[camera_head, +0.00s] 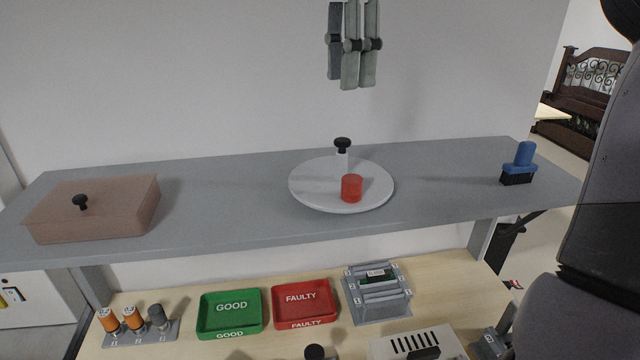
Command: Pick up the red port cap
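The red port cap (352,188), a short red cylinder, stands upright on a round white plate (308,186) on the grey shelf. A pale stem with a black knob (342,144) rises just behind it. My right gripper (354,84) hangs from the top edge with its grey fingers pointing down. In the picture it is above the cap and clearly apart from it. Its fingers appear close together from this angle, and I cannot tell whether they are open or shut. Nothing shows held at the fingertips. My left gripper is not in view.
A pinkish box with a black knob (110,210) and a blue brush (520,165) stand on the shelf (230,190). Below are a green GOOD tray (230,330), a red FAULTY tray (304,317) and a grey rack (380,312). The shelf is clear either side of the plate.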

